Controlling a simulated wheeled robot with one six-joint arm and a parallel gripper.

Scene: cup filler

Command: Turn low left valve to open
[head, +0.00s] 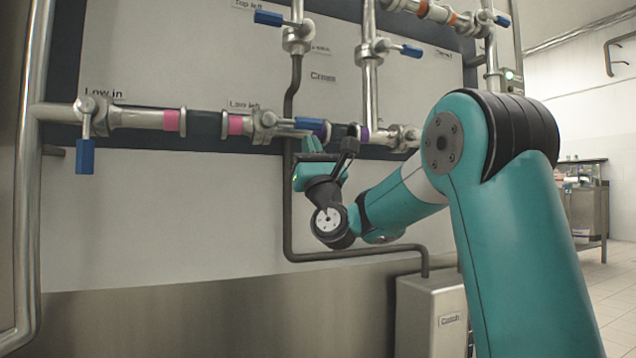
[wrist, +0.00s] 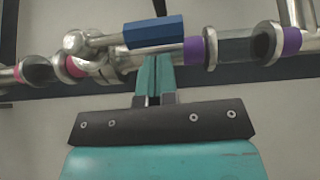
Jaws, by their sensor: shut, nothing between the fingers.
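The low left valve (head: 265,121) sits on the horizontal pipe under its "Low left" label. Its lever with a blue grip (head: 310,124) points right, roughly along the pipe. In the wrist view, the blue grip (wrist: 154,32) lies across the upper middle, with the metal valve body (wrist: 78,44) to its left. My gripper (head: 308,147) is shut and empty, just below the blue grip.
The low in valve (head: 87,108) is further left, its blue lever hanging down. The top left valve (head: 293,40) and other valves sit above. A dark thin pipe (head: 288,200) runs below the valve, and a metal box (head: 432,312) stands at lower right. The panel's lower left is clear.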

